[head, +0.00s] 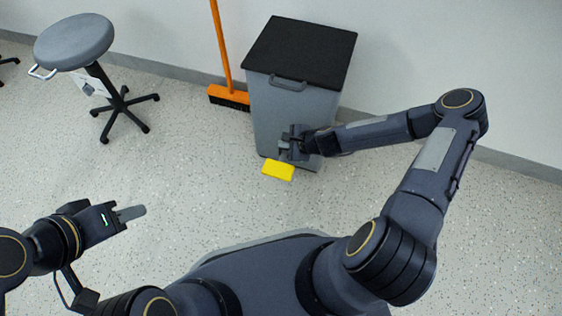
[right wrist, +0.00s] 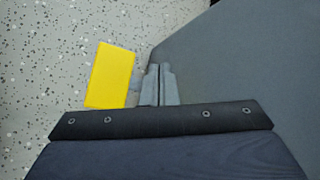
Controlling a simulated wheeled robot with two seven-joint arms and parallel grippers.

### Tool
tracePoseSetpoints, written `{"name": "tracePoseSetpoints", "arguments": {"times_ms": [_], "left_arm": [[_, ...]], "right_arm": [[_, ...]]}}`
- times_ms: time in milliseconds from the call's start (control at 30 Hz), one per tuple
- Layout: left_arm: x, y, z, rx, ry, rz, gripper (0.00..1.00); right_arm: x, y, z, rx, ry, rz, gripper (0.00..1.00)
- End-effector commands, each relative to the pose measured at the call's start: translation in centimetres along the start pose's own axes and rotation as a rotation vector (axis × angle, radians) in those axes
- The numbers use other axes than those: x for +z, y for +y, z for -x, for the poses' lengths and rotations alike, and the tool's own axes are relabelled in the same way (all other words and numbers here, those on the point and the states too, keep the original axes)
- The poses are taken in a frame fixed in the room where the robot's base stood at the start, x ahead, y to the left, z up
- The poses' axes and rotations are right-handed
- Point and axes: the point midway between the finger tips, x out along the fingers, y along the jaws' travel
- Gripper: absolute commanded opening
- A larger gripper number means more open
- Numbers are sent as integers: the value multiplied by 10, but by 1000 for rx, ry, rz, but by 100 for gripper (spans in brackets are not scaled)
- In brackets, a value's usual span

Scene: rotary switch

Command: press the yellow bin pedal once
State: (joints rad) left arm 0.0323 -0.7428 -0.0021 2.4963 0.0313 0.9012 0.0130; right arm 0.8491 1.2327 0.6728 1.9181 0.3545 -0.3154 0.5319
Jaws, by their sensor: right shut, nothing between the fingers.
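The yellow pedal (head: 278,170) sticks out at the foot of the grey bin (head: 270,112), low over the floor. In the right wrist view the yellow pedal (right wrist: 109,75) lies just left of the fingers, and the grey bin (right wrist: 240,60) fills the right side. My right gripper (head: 286,150) is in front of the bin's lower front, near the pedal. In the right wrist view the right gripper (right wrist: 158,84) is shut and empty; contact with the pedal cannot be told. My left gripper (head: 131,213) is over the floor at left, away from the bin; its opening is unclear.
The bin has a black lid (head: 300,50), which is closed, with a front handle. An orange broom (head: 222,45) leans beside the bin at the wall. A grey stool (head: 75,42) stands at left. The speckled floor (head: 190,180) between is clear.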

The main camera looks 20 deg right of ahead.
Motion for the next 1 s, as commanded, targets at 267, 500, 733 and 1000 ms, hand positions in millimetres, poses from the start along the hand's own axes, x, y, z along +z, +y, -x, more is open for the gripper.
{"name": "tracePoseSetpoints", "arguments": {"times_ms": [267,500,733,1000], "left_arm": [[16,-14,-32,0,0,0,36],[17,-16,-34,0,0,0,36],[17,-16,-34,0,0,0,36],[17,-16,-34,0,0,0,36]], "right_arm": [[-23,24,-32,1,-1,-1,0],[-34,34,-47,1,-1,-2,0],[-40,40,-55,0,0,0,0],[-40,40,-55,0,0,1,0]]}}
